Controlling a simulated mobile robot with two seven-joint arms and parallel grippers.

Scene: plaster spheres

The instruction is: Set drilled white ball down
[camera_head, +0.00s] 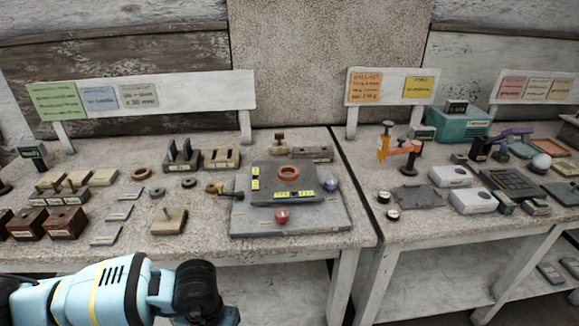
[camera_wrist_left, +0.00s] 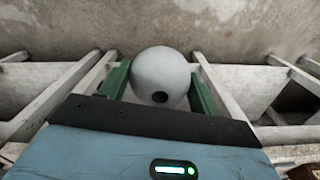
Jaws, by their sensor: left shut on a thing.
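The drilled white ball (camera_wrist_left: 161,68) is between the green fingers of my left gripper (camera_wrist_left: 160,85) in the left wrist view, which is shut on it. A dark round hole shows low on the ball, facing the wrist camera. In the head view my left arm comes in at the bottom left, in front of the left table (camera_head: 300,252). Its fingers and the held ball are not visible there. My right gripper is not in view.
The left table has a grey plate (camera_head: 250,222) with a red-brown ring (camera_head: 288,173), a grey-blue ball (camera_head: 330,185) and a red knob (camera_head: 282,215). Wooden blocks (camera_head: 68,220) crowd its left. The right table has white boxes (camera_head: 472,201) and another pale ball (camera_head: 541,162).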

